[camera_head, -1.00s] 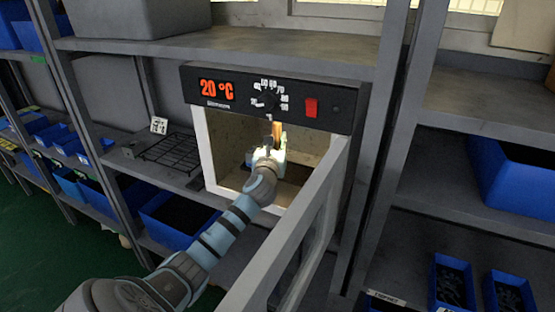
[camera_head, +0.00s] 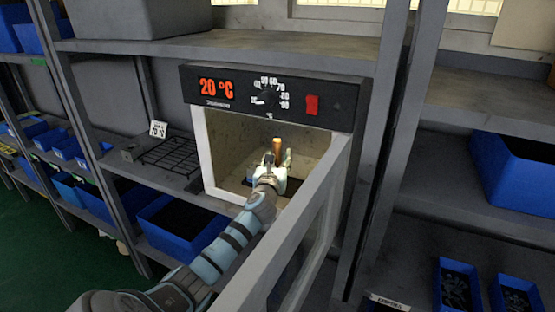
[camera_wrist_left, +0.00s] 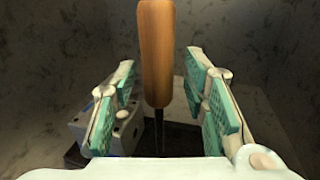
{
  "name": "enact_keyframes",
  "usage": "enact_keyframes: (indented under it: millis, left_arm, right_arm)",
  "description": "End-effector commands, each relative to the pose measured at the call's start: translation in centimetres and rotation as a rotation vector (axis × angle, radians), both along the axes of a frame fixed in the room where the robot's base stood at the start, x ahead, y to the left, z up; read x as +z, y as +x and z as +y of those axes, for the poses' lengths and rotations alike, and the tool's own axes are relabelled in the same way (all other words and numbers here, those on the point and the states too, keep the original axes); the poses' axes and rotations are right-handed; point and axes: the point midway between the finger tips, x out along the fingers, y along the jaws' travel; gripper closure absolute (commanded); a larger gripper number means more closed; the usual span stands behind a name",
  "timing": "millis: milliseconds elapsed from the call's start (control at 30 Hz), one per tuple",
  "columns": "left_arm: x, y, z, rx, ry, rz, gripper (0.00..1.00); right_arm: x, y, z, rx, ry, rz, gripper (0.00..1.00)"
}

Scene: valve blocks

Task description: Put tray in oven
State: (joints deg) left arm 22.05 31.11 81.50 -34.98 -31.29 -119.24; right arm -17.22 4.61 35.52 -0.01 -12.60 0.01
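The oven (camera_head: 345,108) has its door (camera_head: 310,215) swung open and its display reads 20 °C. The tray's upright wooden handle (camera_head: 276,146) is inside the oven; it also shows in the left wrist view (camera_wrist_left: 156,50). Part of the dark tray (camera_wrist_left: 178,140) lies under it, with a grey metal valve block (camera_wrist_left: 128,128) to the left of the handle. My left gripper (camera_head: 278,160) is inside the oven; in the left wrist view its fingers (camera_wrist_left: 163,105) are spread on both sides of the handle, with gaps. My right gripper is not in view.
A black wire rack (camera_head: 172,155) sits on the shelf left of the oven. The open door stands close to the right of my left arm. Blue bins (camera_head: 180,225) fill the lower shelves. The shelf right of the oven holds a large blue bin (camera_head: 520,170).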

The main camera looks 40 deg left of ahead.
Motion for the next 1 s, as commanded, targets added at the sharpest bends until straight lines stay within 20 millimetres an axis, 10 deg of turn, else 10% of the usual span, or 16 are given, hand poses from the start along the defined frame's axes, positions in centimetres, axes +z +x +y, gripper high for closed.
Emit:
enact_keyframes:
  millis: [267, 700, 1000]
  left_arm:
    - [0.3, -0.7, -0.4, 0.000, 0.001, 0.002, 0.60]
    - [0.4, -9.3, -5.9, 0.000, -0.001, 0.001, 0.60]
    - [0.3, -10.2, -6.5, 0.002, 0.000, -0.001, 0.60]
  right_arm:
    - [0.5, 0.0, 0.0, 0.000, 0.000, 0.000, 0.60]
    - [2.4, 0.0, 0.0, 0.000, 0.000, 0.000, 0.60]
    - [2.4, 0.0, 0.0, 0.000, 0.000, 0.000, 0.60]
